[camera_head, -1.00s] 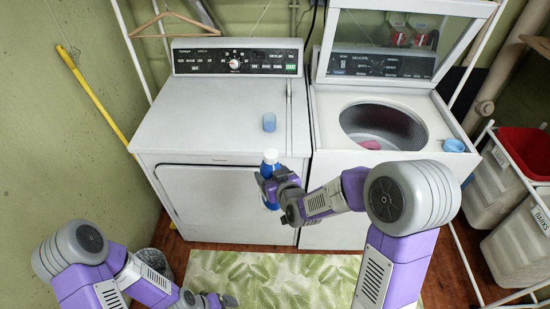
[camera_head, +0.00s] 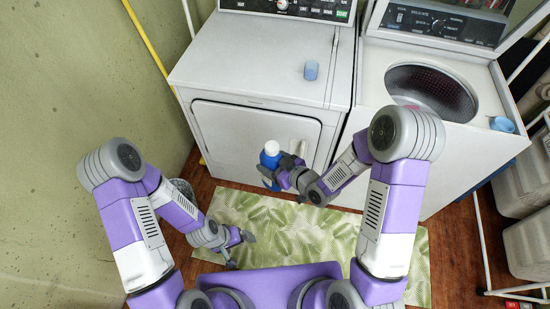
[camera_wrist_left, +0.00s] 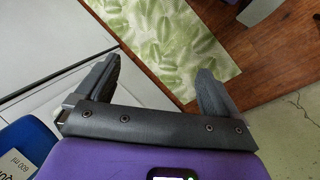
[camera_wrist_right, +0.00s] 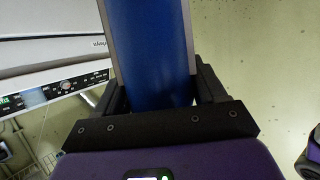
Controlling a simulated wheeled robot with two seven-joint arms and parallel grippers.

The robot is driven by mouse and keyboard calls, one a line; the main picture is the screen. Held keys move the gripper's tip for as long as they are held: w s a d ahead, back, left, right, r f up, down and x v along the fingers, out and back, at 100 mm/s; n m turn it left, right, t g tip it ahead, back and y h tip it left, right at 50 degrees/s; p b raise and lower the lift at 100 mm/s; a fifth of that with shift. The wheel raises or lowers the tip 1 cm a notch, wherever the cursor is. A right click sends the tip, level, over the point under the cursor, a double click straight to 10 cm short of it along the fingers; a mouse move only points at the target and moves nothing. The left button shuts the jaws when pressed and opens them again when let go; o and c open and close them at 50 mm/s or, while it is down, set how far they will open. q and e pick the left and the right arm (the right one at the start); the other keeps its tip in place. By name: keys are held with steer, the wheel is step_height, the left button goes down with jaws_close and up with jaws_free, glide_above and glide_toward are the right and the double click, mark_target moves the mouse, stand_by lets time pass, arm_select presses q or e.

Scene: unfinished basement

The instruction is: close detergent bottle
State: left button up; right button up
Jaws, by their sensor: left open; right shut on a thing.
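The blue detergent bottle (camera_head: 270,158) is upright in front of the dryer door, with a white top. My right gripper (camera_head: 281,174) is shut on it. The blue bottle body (camera_wrist_right: 152,50) fills the middle of the right wrist view between the fingers. My left gripper (camera_head: 241,250) is open and empty, low over the mat, below and left of the bottle. Its spread fingers show in the left wrist view (camera_wrist_left: 158,85), with part of a blue labelled body at the lower left. A small light-blue cup, perhaps the cap (camera_head: 311,70), stands on the dryer top.
The white dryer (camera_head: 240,60) and the open washer (camera_head: 480,155) stand side by side. Another blue cup (camera_head: 502,124) is on the washer's right edge. A leaf-patterned mat (camera_head: 310,228) lies on the wood floor. A wall is at the left. Laundry bins are at the right.

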arm_select(q)
steer(key=shift+w+a+f, duration=0.1)
steer(key=shift+a+f, duration=0.05)
steer(key=c, duration=0.5)
steer(key=w+a+n+g+y, duration=0.1)
steer(key=n, duration=0.1)
steer(key=w+a+f+n+g+y, duration=0.1)
steer(key=a, duration=0.1)
steer(key=shift+w+f+n, duration=0.1)
steer(key=shift+w+n, duration=0.1)
steer(key=shift+n, duration=0.2)
steer(key=shift+c, duration=1.4)
steer(key=w+r+n+g+y, duration=0.2)
steer(key=w+r+n+y, duration=0.1)
steer(key=w+r+n, duration=0.9)
steer(key=w+d+r+n+t, duration=0.1)
steer(key=d+r+n, duration=0.2)
steer(key=d+r, duration=0.2)
steer(key=w+d+r+n+t, duration=0.1)
steer(key=d+r, duration=0.5)
steer(key=r, duration=0.6)
steer(key=w+d+r+n+t, duration=0.1)
steer(key=w+d+r+n, duration=0.2)
steer(key=d+r+n, duration=0.2)
steer(key=shift+d+r+n+h, duration=0.15)
steer(key=shift+d+r+h, duration=0.1)
steer(key=shift+r, duration=0.65)
steer(key=shift+d+r+n+h, duration=0.15)
steer(key=shift+d+r, duration=0.05)
steer(key=shift+r, duration=0.7)
